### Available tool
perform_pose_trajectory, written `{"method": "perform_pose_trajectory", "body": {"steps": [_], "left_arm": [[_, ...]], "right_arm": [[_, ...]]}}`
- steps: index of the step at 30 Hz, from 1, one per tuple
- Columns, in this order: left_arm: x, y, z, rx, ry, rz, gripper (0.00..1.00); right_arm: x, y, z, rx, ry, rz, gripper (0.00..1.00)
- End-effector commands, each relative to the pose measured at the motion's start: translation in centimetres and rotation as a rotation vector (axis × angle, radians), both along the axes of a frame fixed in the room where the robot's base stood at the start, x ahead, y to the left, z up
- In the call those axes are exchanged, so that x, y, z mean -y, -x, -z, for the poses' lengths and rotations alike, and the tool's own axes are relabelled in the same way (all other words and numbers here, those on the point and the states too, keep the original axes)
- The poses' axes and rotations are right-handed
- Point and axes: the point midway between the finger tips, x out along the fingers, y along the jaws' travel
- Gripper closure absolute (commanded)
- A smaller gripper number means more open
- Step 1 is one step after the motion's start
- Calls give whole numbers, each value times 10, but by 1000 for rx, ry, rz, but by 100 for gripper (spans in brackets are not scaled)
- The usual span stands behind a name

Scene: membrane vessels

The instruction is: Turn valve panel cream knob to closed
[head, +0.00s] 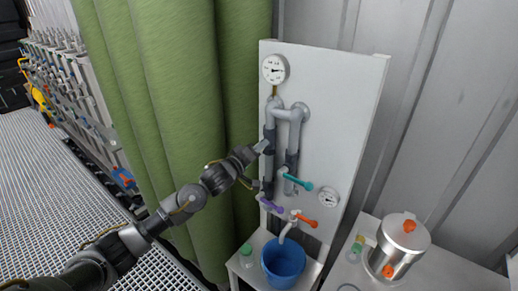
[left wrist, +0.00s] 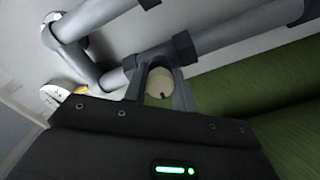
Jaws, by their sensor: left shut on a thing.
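The white valve panel (head: 340,120) stands upright in the head view, with grey pipes (head: 296,130) on it. My left gripper (head: 264,146) reaches in from the left to the panel's left pipe. In the left wrist view, the round cream knob (left wrist: 160,82) sits between the two fingers of my left gripper (left wrist: 162,84), which are shut on it. A small dark mark shows at the knob's lower edge. In the head view the cream knob is hidden by the gripper. My right gripper is in neither view.
Below are a teal handle (head: 298,180), a purple handle (head: 271,205) and an orange handle (head: 306,221). Gauges (head: 275,69) sit on the panel. A blue bucket (head: 283,262) stands under a spout.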

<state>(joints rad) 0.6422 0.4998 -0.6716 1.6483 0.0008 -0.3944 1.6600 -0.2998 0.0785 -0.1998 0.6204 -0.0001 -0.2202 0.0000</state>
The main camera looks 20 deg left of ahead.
Motion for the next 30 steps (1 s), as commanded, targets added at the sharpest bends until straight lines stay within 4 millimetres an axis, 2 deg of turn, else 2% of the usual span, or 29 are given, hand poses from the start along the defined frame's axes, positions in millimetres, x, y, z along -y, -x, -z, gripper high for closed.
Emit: {"method": "perform_pose_trajectory", "body": {"steps": [8,30], "left_arm": [[0,0,1,70,-179,0,96],[-1,0,1,332,-833,-1,96]], "right_arm": [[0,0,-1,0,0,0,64],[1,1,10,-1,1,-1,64]]}}
